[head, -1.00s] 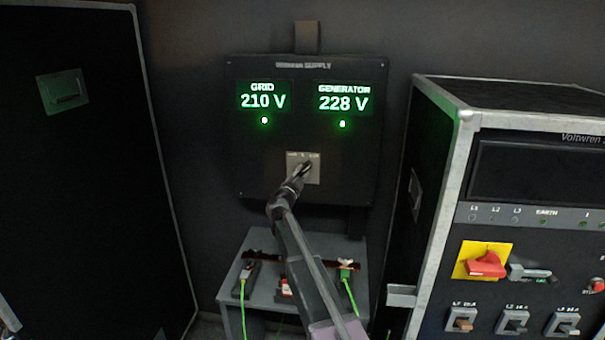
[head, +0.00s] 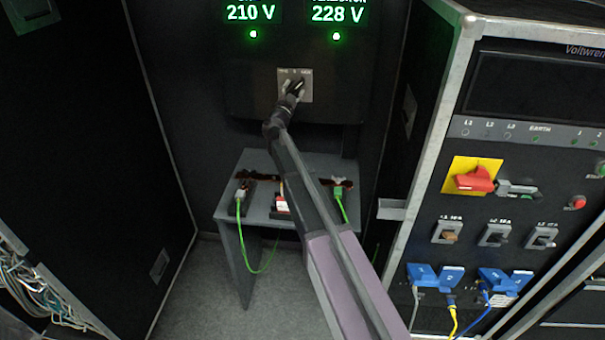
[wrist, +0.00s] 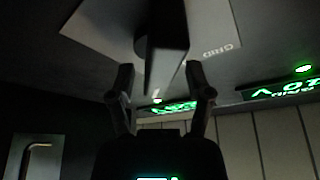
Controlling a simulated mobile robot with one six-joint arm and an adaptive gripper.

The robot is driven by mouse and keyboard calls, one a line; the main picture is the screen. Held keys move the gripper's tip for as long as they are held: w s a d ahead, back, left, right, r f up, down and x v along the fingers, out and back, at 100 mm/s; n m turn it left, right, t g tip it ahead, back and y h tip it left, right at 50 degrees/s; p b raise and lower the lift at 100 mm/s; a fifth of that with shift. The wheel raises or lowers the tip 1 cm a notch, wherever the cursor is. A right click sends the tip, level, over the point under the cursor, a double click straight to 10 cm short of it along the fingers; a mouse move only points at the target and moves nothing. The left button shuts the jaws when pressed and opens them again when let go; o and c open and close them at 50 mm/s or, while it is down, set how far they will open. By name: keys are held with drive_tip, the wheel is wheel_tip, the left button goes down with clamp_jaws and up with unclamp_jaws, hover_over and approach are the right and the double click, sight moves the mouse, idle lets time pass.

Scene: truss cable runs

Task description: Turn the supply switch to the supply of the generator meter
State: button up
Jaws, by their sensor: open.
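The supply switch plate (head: 308,92) is a small pale square on the dark panel, below two green meters. The left meter (head: 250,13) reads 210 V and the right meter (head: 338,14) reads 228 V; their titles are cut off now. My gripper (head: 291,88) is in front of the plate and partly hides the switch. In the wrist view the black switch handle (wrist: 165,50) stands out from the plate, which bears the word GRID. My gripper's fingers (wrist: 162,82) are apart, one to each side of the handle's near end. Whether they touch it is unclear.
A small grey table (head: 262,214) with cables and connectors stands below the panel. A tall dark case (head: 75,130) is on the left. A metal-edged power rack (head: 520,130) with a red rotary switch (head: 474,180) stands close on the right.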

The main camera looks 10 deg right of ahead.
drive_tip(key=n+t+y, duration=0.1)
drive_tip(key=n, duration=0.2)
drive_tip(key=n+t+y, duration=0.1)
drive_tip(key=n, duration=0.2)
drive_tip(key=shift+b, duration=0.35)
drive_tip(key=n+y, duration=0.1)
drive_tip(key=n, duration=0.1)
drive_tip(key=n+t+y, duration=0.1)
drive_tip(key=n+y, duration=0.1)
drive_tip(key=n, duration=0.1)
drive_tip(key=shift+a, duration=0.1)
drive_tip(key=n+y, duration=0.1)
drive_tip(key=n, duration=0.2)
drive_tip(key=n+y, duration=0.2)
drive_tip(key=n, duration=0.1)
drive_tip(key=shift+r+p, duration=0.1)
drive_tip(key=shift+p, duration=0.25)
drive_tip(key=n+y+p, duration=0.1)
drive_tip(key=n+y, duration=0.1)
drive_tip(key=n, duration=0.3)
drive_tip(key=shift+a, duration=0.15)
drive_tip(key=d+b+v, duration=0.1)
drive_tip(key=b+v, duration=0.3)
drive_tip(key=v, duration=1)
drive_tip(key=s+a+f+m+g+y+p, duration=0.1)
drive_tip(key=s+f+m+g+p, duration=0.1)
drive_tip(key=s+f+g, duration=0.9)
drive_tip(key=shift+a+f+m+g+y, duration=0.35)
drive_tip(key=shift+f+m, duration=0.45)
drive_tip(key=shift+f, duration=1.2)
